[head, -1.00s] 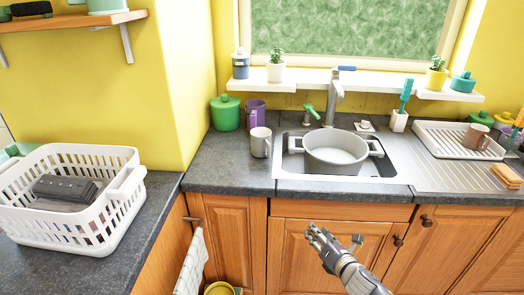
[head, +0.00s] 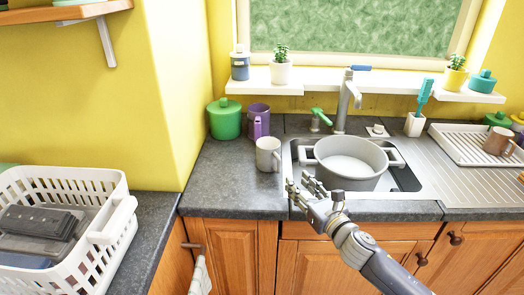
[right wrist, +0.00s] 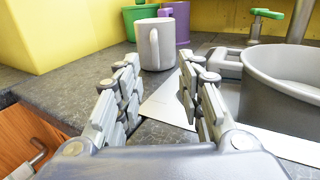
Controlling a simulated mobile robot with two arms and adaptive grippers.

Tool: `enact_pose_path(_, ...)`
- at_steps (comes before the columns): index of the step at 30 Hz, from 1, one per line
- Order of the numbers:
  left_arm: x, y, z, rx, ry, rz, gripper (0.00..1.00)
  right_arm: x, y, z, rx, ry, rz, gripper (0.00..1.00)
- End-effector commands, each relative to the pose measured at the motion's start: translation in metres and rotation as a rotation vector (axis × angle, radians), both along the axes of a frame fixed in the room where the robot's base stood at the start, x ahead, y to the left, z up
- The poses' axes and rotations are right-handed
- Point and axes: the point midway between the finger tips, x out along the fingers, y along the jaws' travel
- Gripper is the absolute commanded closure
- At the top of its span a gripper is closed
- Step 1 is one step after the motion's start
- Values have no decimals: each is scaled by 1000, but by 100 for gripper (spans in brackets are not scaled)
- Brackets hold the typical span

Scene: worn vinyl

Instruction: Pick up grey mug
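The grey mug (head: 268,154) stands upright on the dark counter, just left of the sink. In the right wrist view the mug (right wrist: 156,45) is straight ahead, beyond the fingertips, with its handle toward me. My right gripper (head: 301,191) is at the front edge of the sink, nearer to me and to the right of the mug. In the right wrist view the right gripper (right wrist: 157,80) has its fingers spread apart with nothing between them. It is not touching the mug. My left gripper is not in view.
A purple mug (head: 258,122) and a green canister (head: 224,119) stand behind the grey mug. A large grey pot (head: 350,162) sits in the sink, close to my right gripper. The tap (head: 345,103) rises behind it. A white basket (head: 118,231) is at left. Counter left of the mug is clear.

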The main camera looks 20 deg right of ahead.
Motion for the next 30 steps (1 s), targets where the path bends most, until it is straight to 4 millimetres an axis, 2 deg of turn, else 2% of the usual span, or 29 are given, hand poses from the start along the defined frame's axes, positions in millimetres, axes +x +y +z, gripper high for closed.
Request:
enact_pose_path(5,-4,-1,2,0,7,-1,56,12,0,1,3,-1,-2,65)
enact_pose_path(12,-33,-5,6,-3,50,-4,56,43,2,1,4,0,-1,65)
enact_pose_path(16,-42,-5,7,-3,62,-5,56,53,3,1,4,0,-1,65)
enact_pose_path(22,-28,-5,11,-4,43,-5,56,63,5,3,3,0,-1,65)
enact_pose_path(27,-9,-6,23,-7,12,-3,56,86,12,8,6,-1,-1,65)
enact_pose_path(30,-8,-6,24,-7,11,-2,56,97,12,6,4,1,-2,65)
